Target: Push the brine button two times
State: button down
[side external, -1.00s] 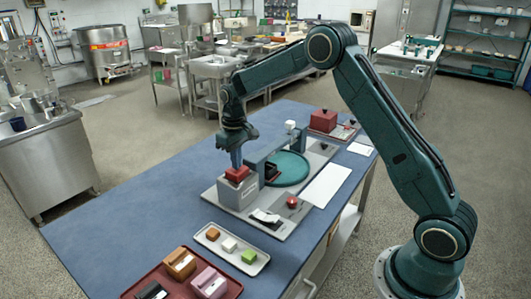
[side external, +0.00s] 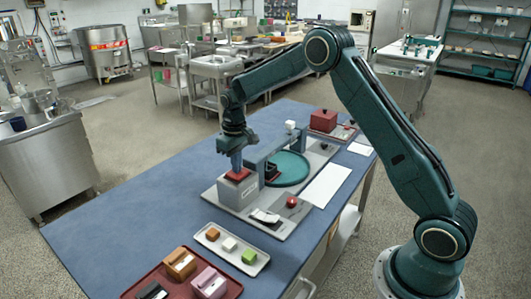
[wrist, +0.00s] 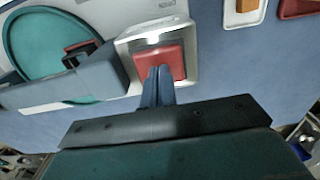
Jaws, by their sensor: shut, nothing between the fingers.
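A red square button (side external: 240,176) sits on top of a grey box (side external: 233,195) on the blue table. The small label on the box front is too small to read. In the wrist view the button (wrist: 146,57) shows inside a pale frame. My gripper (side external: 237,171) is shut, empty and points down. Its fingertips meet the button top, which sits low in the box. In the wrist view the shut fingertips (wrist: 160,69) lie over the button's middle.
A green round plate (side external: 288,168) and a grey-blue bar (side external: 262,155) stand just right of the box. A small red knob (side external: 292,201) is on the grey base. A white tray (side external: 211,248) with small blocks lies in front.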

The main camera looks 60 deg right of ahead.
jog(key=shift+f, duration=0.5)
jog(key=shift+r, duration=0.15)
dwell(0.4)
jog(key=shift+r, duration=3.65)
jog(key=shift+r, duration=0.1)
notch_tip(320, 180, up, 2)
jog(key=shift+r, duration=0.25)
jog(key=shift+f, duration=0.15)
jog(key=shift+f, duration=3.15)
jog(key=shift+f, duration=0.65)
